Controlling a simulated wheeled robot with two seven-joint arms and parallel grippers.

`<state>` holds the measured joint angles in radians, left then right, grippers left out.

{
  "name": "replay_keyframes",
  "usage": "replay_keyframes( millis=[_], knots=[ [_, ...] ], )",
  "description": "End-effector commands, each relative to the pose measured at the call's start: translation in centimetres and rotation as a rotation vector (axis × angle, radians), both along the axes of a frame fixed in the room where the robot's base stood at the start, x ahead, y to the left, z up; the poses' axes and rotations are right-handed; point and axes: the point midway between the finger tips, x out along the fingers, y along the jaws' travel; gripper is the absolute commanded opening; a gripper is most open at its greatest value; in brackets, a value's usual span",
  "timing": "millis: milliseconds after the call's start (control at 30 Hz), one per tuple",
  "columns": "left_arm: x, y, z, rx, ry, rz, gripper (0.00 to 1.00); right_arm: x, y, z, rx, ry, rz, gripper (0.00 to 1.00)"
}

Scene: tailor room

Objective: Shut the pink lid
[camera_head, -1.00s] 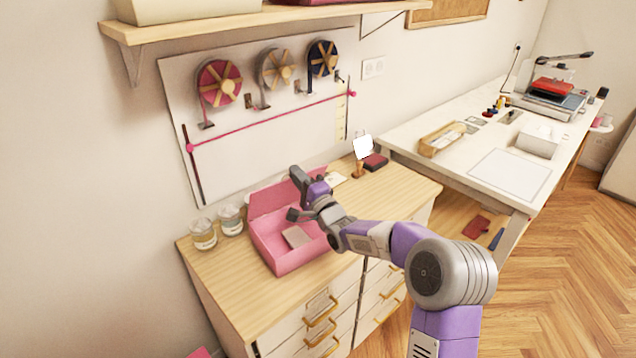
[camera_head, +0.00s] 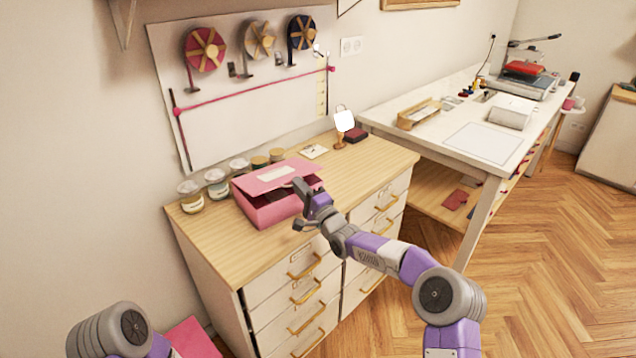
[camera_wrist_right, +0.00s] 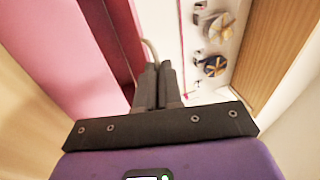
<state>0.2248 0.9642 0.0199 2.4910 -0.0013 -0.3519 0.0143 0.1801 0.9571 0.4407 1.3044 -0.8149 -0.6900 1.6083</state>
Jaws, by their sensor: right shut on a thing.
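The pink lid (camera_head: 262,177) of the pink box (camera_head: 275,211) slopes low over the box. A pale label lies on top of the lid. My right gripper (camera_head: 299,205) is at the lid's front right edge, its fingers close together. In the right wrist view the gripper (camera_wrist_right: 157,72) meets a thin pale curved piece beside the pink lid (camera_wrist_right: 50,70); its fingers look shut on the lid's edge part. Only my left arm's link shows at the lower left; its gripper is out of view.
The box stands on a wooden-topped drawer cabinet (camera_head: 375,165). Several jars (camera_head: 217,183) line the back by the wall. A stamp (camera_head: 340,140) and a dark red pad (camera_head: 356,135) stand at the far right end. The cabinet top right of the box is clear.

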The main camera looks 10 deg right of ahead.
Motion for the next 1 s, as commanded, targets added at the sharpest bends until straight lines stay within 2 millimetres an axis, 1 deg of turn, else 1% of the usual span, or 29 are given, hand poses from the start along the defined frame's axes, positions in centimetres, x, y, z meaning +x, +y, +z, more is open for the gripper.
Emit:
replay_keyframes(
  millis=[33,100,267,467,900,933,967,1000],
  knots=[
    [0.0,0.0,-0.8,0.0,0.0,0.0,0.95,0.1,0.4,-1.1,0.003,0.004,0.006,0.0],
    [0.0,0.0,-1.4,0.0,0.0,0.0,0.95,0.1,0.6,-2.0,0.019,-0.019,0.01,0.0],
    [0.0,0.0,-2.2,0.0,0.0,0.0,0.95,0.2,0.8,-3.0,0.052,-0.076,0.014,0.0],
    [0.0,0.0,-2.6,0.0,0.0,0.0,0.95,0.2,0.8,-3.4,0.071,-0.112,0.015,0.0],
    [0.0,0.0,-2.6,0.0,0.0,0.0,0.95,0.2,0.8,-3.4,0.074,-0.12,0.014,0.0],
    [0.0,0.0,-2.6,0.0,0.0,0.0,0.95,0.2,0.8,-3.4,0.074,-0.12,0.015,0.1],
    [0.0,0.0,-2.6,0.0,0.0,0.0,0.95,0.2,0.8,-3.4,0.074,-0.12,0.015,0.15],
    [0.0,0.0,-2.6,0.0,0.0,0.0,0.95,0.2,0.8,-3.4,0.074,-0.12,0.015,0.15]
  ],
)
